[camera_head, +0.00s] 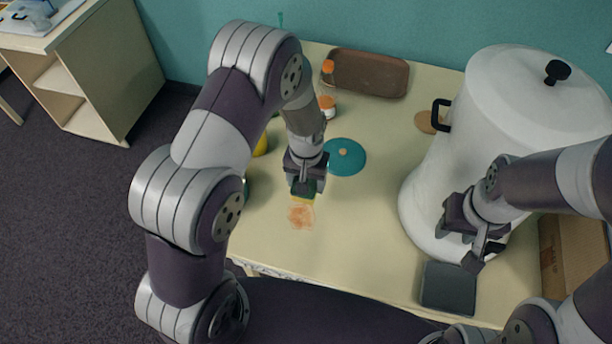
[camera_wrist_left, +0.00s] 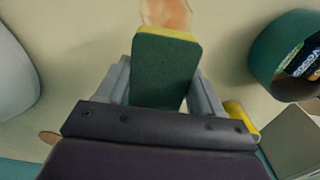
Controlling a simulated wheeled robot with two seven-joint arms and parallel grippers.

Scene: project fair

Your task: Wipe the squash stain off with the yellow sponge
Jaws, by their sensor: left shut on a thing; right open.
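The yellow sponge (camera_wrist_left: 165,68) has a dark green scouring side and is held between the fingers of my left gripper (camera_wrist_left: 165,95). In the head view the left gripper (camera_head: 304,185) points down at the table, with the sponge's yellow edge (camera_head: 302,198) showing below it. The squash stain (camera_head: 301,215) is an orange-brown smear on the cream table, just in front of the sponge. It also shows at the top of the left wrist view (camera_wrist_left: 167,12). I cannot tell whether the sponge touches the table. My right gripper (camera_head: 482,256) is open and empty beside the white pot.
A large white lidded pot (camera_head: 470,130) fills the table's right side. A dark grey box-like item (camera_head: 448,288) lies at the front edge. A teal disc (camera_head: 346,160) and a brown tray (camera_head: 368,72) are behind. The table (camera_head: 340,240) is clear right of the stain.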

